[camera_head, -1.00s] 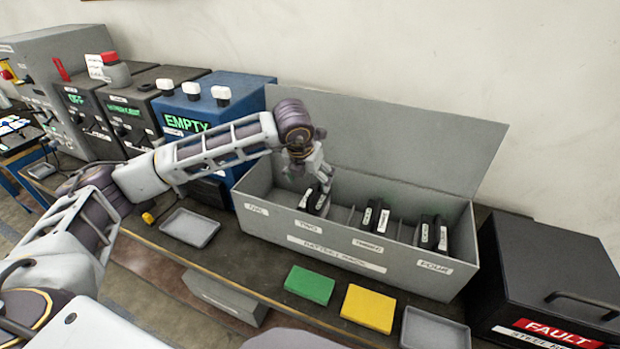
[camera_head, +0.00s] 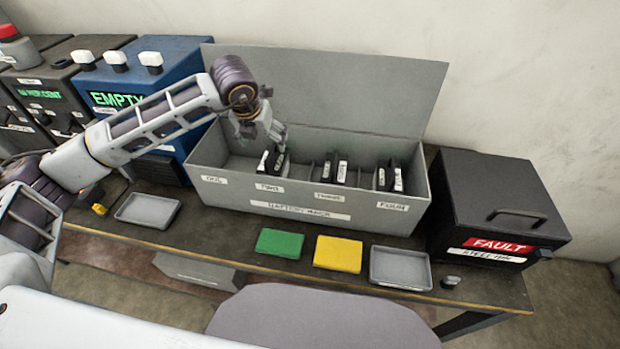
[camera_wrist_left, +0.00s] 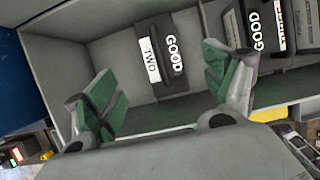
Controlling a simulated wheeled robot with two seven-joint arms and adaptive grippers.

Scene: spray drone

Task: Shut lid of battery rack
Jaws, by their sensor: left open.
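The grey battery rack (camera_head: 225,193) stands on the bench with its lid (camera_head: 330,90) raised, leaning back toward the wall. Dark batteries with white labels stand in its slots; one battery (camera_head: 272,163) is in the slot marked two, others are further right. My left gripper (camera_head: 277,140) is over the left part of the rack, by that battery. In the left wrist view the open green-padded fingers (camera_wrist_left: 165,92) are on either side below the battery marked two and good (camera_wrist_left: 163,55), with nothing between the pads. My right gripper is not in view.
A black fault box (camera_head: 500,210) stands right of the rack and a blue box (camera_head: 150,95) left of it. In front lie a green block (camera_head: 280,243), a yellow block (camera_head: 338,254) and grey trays (camera_head: 400,267), (camera_head: 148,210).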

